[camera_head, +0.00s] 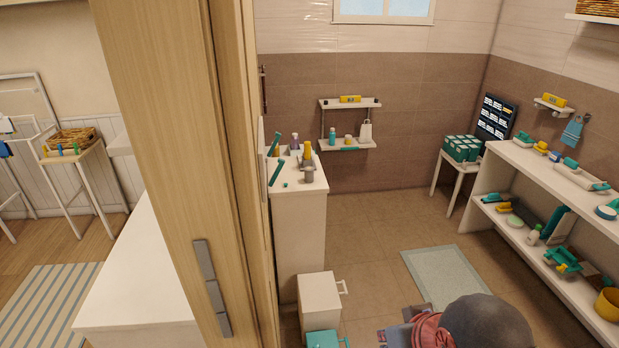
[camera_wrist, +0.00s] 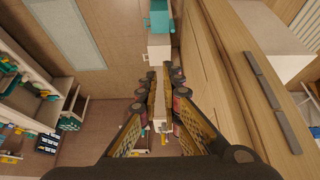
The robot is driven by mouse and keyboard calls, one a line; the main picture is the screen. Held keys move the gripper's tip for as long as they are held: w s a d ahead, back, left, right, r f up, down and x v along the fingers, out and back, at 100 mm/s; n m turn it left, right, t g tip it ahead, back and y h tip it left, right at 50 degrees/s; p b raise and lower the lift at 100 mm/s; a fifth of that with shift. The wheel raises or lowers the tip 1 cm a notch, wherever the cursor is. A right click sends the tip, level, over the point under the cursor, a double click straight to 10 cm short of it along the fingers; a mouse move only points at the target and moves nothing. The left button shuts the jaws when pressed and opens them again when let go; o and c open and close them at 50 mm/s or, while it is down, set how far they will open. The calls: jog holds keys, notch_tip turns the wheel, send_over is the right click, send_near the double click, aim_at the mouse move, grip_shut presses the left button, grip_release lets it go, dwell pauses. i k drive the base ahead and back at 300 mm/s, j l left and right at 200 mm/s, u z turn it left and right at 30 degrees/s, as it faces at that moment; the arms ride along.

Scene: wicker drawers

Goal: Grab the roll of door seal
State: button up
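I cannot tell for sure which item is the roll of door seal. In the head view, a round blue-and-white item (camera_head: 605,212) that looks like a roll lies on top of the right-hand shelf unit (camera_head: 530,168). A pale round item (camera_head: 514,221) lies on the shelf below.
A wooden panel (camera_head: 170,150) with a grey handle stands close at left. A white cabinet (camera_head: 300,235) holds bottles and tools. A small white stand (camera_head: 318,298) and teal bin (camera_head: 322,339) stand before it. Tiled floor (camera_head: 375,235) and a mat (camera_head: 447,275) lie open towards the shelves.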

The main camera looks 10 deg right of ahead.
aim_at(308, 172)
jog(key=i+l, duration=0.1)
jog(key=l, duration=0.25)
jog(key=i+l+u, duration=0.1)
jog(key=l, duration=0.3)
jog(key=i+l, duration=0.15)
jog(key=l, duration=0.2)
jog(key=i+l+u, duration=0.1)
jog(key=l, duration=0.3)
jog(key=i+l, duration=0.1)
jog(key=l, duration=0.3)
jog(key=i+l+u, duration=0.2)
jog(key=i+l, duration=0.35)
jog(key=i+l+u, duration=0.2)
jog(key=i+l, duration=0.35)
jog(key=i+j, duration=0.15)
jog(key=i, duration=0.25)
jog(key=i+j+u, duration=0.15)
jog(key=i, duration=0.3)
